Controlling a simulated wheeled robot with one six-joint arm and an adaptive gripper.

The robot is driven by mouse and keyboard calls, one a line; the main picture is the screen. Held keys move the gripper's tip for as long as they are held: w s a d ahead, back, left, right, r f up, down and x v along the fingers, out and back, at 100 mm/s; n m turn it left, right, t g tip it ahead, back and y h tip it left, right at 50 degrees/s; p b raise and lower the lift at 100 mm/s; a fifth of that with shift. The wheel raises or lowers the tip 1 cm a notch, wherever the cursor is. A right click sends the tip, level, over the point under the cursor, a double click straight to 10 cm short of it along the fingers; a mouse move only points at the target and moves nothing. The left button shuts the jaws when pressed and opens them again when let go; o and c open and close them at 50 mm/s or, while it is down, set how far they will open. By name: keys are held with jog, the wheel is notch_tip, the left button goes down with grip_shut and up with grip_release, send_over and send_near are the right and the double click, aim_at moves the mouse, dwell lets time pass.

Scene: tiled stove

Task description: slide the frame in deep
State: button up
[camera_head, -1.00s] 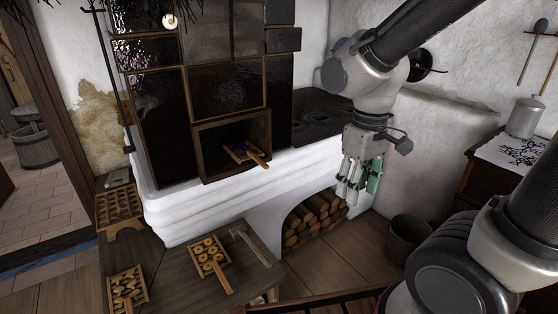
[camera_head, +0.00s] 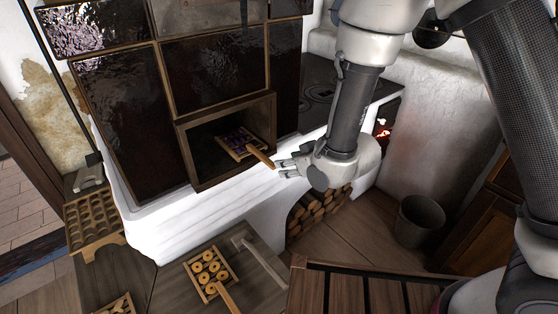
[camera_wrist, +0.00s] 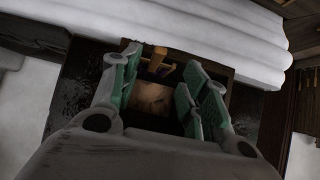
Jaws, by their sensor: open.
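The wooden frame (camera_head: 236,143) holds dark purple pieces and lies in the square opening (camera_head: 186,150) of the tiled stove. Its handle (camera_head: 261,157) sticks out over the white ledge toward my gripper. My gripper (camera_head: 281,168) is open just past the handle's end, its fingers pointing left toward the opening. In the wrist view my gripper (camera_wrist: 158,66) has green-padded fingers spread apart, with the light wooden handle (camera_wrist: 157,58) seen between them. I cannot tell whether they touch it. The frame's filled part is not clear in the wrist view.
The white ledge (camera_head: 200,203) runs below the opening. A bench below carries a frame of ring-shaped pieces (camera_head: 208,272). A tray with hollows (camera_head: 92,217) stands at the left. Firewood (camera_head: 318,214) and a bucket (camera_head: 418,220) are at the right. A red glow (camera_head: 383,130) shows beside my arm.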

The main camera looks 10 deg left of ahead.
aim_at(273, 165)
jog(key=x, duration=1)
jog(key=shift+w+a+r, duration=0.1)
jog(key=shift+r, duration=0.1)
jog(key=shift+c, duration=0.5)
grip_shut()
